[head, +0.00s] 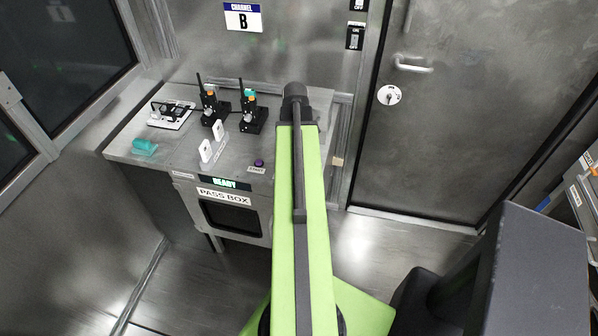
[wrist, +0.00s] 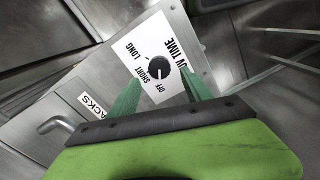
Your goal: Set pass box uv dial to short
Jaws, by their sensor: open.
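In the wrist view a black round UV dial (wrist: 160,67) sits on a white label plate (wrist: 132,50) marked UV TIME, OFF, SHORT and LONG. Its pointer is too small to read surely. My gripper (wrist: 160,70) is open, with one green finger on each side of the dial. I cannot tell whether the fingers touch it. In the head view the pass box (head: 262,228) stands under the bench, with a lit READY display (head: 224,184) above its window. My arm hides the dial and my gripper there.
A metal door (head: 440,130) stands to the right. In the wrist view a bent metal handle (wrist: 55,126) lies left of my gripper.

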